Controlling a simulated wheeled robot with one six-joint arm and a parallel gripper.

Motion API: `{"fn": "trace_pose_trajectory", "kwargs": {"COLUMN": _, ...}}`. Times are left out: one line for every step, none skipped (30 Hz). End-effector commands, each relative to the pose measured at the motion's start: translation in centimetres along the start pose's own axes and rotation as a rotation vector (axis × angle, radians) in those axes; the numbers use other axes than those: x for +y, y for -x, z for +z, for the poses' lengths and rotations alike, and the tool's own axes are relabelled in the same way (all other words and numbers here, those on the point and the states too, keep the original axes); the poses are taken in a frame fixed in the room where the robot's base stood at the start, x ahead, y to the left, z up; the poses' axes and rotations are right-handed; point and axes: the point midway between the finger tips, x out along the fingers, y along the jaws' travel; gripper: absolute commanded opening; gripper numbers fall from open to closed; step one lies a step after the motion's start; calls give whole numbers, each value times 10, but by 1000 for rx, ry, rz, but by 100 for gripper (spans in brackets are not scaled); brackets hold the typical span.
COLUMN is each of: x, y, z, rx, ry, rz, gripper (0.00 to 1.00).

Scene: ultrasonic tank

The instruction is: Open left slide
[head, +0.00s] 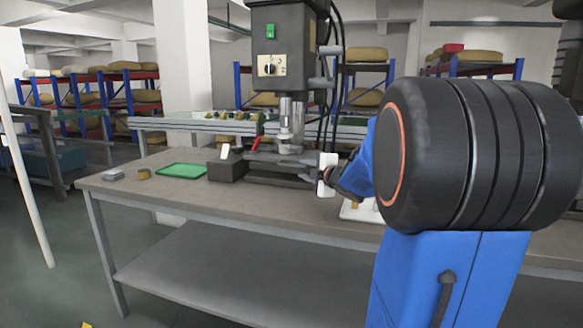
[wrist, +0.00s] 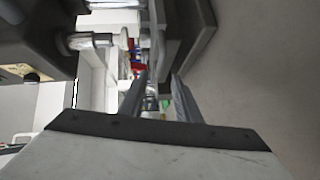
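No part can be told for certain as the left slide. A dark fixture (head: 270,163) with a red-handled lever (head: 257,142) sits on the bench under the spindle of a grey press (head: 287,50). My gripper (wrist: 160,82) shows in the wrist view with its two fingers apart and nothing clearly held between them. In the head view, my blue and black arm reaches in from the right and ends close to the right side of the fixture. My arm hides part of the bench there. Whether the fingers touch the fixture cannot be told.
The grey bench (head: 130,187) carries a green tray (head: 180,170), a small grey block (head: 113,175) and a small brown piece (head: 144,173) left of the fixture. A white item (head: 358,212) lies near my arm. Racks stand behind.

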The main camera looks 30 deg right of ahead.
Motion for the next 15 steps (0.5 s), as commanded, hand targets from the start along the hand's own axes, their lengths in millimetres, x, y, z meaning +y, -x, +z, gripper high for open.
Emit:
{"fn": "trace_pose_trajectory", "kwargs": {"x": -1, "y": -10, "z": 0, "rx": 1, "ry": -3, "rz": -2, "gripper": 30}}
{"fn": "trace_pose_trajectory", "kwargs": {"x": -1, "y": -15, "z": 0, "rx": 1, "ry": -2, "rz": -3, "gripper": 30}}
{"fn": "trace_pose_trajectory", "kwargs": {"x": -1, "y": -22, "z": -1, "rx": 1, "ry": -2, "rz": -3, "gripper": 30}}
{"fn": "trace_pose_trajectory", "kwargs": {"x": -1, "y": -27, "z": 0, "rx": 1, "ry": -2, "rz": -2, "gripper": 30}}
{"fn": "trace_pose_trajectory", "kwargs": {"x": -1, "y": -32, "z": 0, "rx": 1, "ry": -2, "rz": -2, "gripper": 30}}
{"fn": "trace_pose_trajectory", "kwargs": {"x": -1, "y": -39, "z": 0, "rx": 1, "ry": -2, "rz": -2, "gripper": 30}}
{"fn": "trace_pose_trajectory", "kwargs": {"x": -1, "y": -44, "z": 0, "rx": 1, "ry": -2, "rz": -2, "gripper": 30}}
{"fn": "trace_pose_trajectory", "kwargs": {"x": -1, "y": -50, "z": -1, "rx": 1, "ry": -2, "rz": -2, "gripper": 30}}
{"fn": "trace_pose_trajectory", "kwargs": {"x": -1, "y": -56, "z": 0, "rx": 1, "ry": -2, "rz": -2, "gripper": 30}}
{"fn": "trace_pose_trajectory", "kwargs": {"x": -1, "y": -61, "z": 0, "rx": 0, "ry": -3, "rz": -3, "gripper": 30}}
{"fn": "trace_pose_trajectory", "kwargs": {"x": -2, "y": -66, "z": 0, "rx": 0, "ry": -2, "rz": -3, "gripper": 30}}
{"fn": "trace_pose_trajectory", "kwargs": {"x": -1, "y": -72, "z": 0, "rx": 0, "ry": -1, "rz": -2, "gripper": 30}}
{"fn": "trace_pose_trajectory", "kwargs": {"x": -1, "y": -76, "z": 0, "rx": 0, "ry": -1, "rz": -2, "gripper": 30}}
{"fn": "trace_pose_trajectory", "kwargs": {"x": -1, "y": -80, "z": 0, "rx": 0, "ry": -2, "rz": -2, "gripper": 30}}
{"fn": "trace_pose_trajectory", "kwargs": {"x": -1, "y": -85, "z": 0, "rx": 0, "ry": -3, "rz": -2, "gripper": 30}}
